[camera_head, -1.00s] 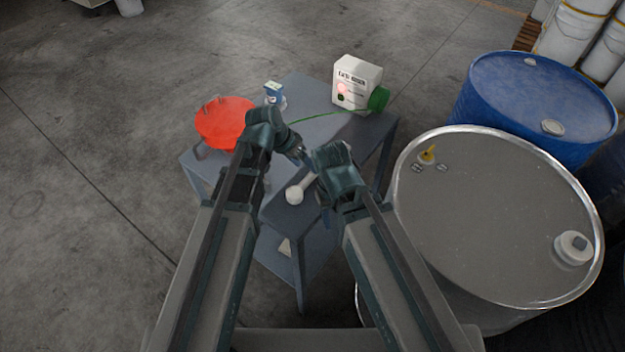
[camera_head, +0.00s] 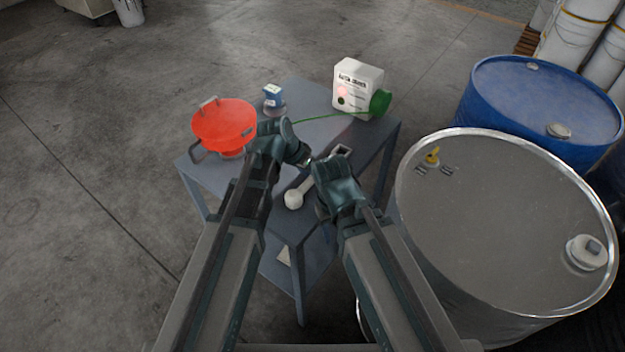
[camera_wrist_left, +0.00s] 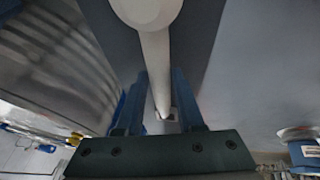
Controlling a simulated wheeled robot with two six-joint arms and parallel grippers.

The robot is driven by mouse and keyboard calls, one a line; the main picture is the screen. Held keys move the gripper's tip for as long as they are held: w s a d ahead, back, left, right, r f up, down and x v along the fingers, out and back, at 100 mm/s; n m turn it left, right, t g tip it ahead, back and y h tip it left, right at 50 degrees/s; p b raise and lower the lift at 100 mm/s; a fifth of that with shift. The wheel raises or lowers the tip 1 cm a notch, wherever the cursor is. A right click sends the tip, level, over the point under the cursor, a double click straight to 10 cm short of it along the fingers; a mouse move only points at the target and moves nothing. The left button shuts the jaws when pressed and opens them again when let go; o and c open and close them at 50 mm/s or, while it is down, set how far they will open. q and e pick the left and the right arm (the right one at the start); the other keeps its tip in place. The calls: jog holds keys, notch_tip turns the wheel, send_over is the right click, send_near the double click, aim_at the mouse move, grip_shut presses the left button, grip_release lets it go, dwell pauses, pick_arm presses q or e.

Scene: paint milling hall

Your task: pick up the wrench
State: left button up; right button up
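The wrench (camera_head: 297,196) is pale grey with a rounded end and lies on the small grey table (camera_head: 222,176). Its middle is partly hidden by my arms in the head view; the far end shows between them. In the left wrist view the wrench (camera_wrist_left: 152,45) runs from its round head at the top down between the fingers. My left gripper (camera_head: 306,163) is close over the shaft. In the left wrist view its fingers (camera_wrist_left: 160,75) are apart, one on each side of the shaft; I see no clear contact. My right gripper (camera_head: 322,208) is beside the wrench, its fingers mostly hidden.
A red funnel-like vessel (camera_head: 223,122) with handles stands at the table's left. A grey-topped drum (camera_head: 500,215) and blue drum (camera_head: 540,100) crowd the right.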

pick_arm(q)
grip_shut()
